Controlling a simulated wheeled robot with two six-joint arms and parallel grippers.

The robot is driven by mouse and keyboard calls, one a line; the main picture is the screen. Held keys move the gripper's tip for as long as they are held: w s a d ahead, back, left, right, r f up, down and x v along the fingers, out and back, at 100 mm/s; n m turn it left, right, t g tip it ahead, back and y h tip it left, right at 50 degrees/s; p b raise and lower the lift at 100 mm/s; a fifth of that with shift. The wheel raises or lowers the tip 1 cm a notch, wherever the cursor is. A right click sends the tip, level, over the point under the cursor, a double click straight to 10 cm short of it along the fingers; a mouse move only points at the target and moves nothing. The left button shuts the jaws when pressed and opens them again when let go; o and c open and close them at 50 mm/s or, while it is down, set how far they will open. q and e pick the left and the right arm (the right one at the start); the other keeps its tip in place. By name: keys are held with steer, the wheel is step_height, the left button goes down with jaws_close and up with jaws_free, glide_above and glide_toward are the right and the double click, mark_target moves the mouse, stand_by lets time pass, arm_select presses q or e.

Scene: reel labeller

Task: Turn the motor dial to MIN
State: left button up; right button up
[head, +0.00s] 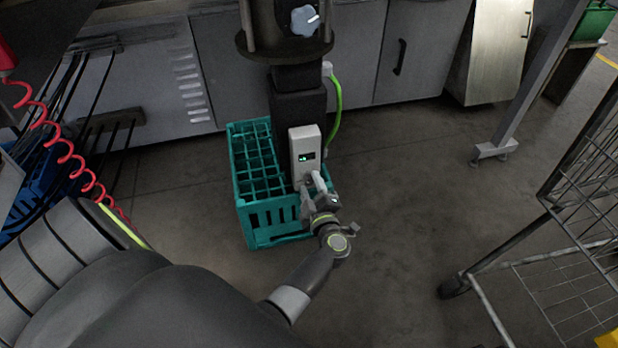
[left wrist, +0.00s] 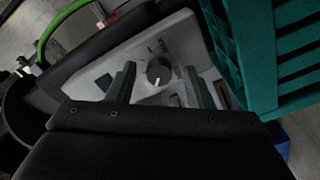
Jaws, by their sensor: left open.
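The motor dial (left wrist: 159,71) is a round black knob with a white pointer line, on the pale face of a control box (left wrist: 205,45). Small marks ring it, too small to read. In the head view the box (head: 303,145) is light grey with a small green-lit display, and my gripper hides the dial. My left gripper (head: 315,187) is at the lower part of the box. In the left wrist view its fingers (left wrist: 159,67) are open, one on each side of the dial, with gaps to it. My right gripper is not in view.
A teal crate (head: 262,238) with compartments stands on the floor by the box, and its side (left wrist: 262,60) is close in the left wrist view. A green cable (head: 338,105) runs beside the black column. A wire cart (head: 545,250) stands at right. Floor between is clear.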

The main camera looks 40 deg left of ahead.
arm_select(q)
steer(key=shift+w+a, duration=0.25)
steer(key=c, duration=1)
steer(key=shift+n, duration=0.4)
steer(key=n, duration=0.3)
steer(key=shift+n, duration=0.3)
steer(key=shift+s+n+b, duration=0.1)
steer(key=shift+n+b, duration=0.5)
steer(key=shift+n, duration=1.6)
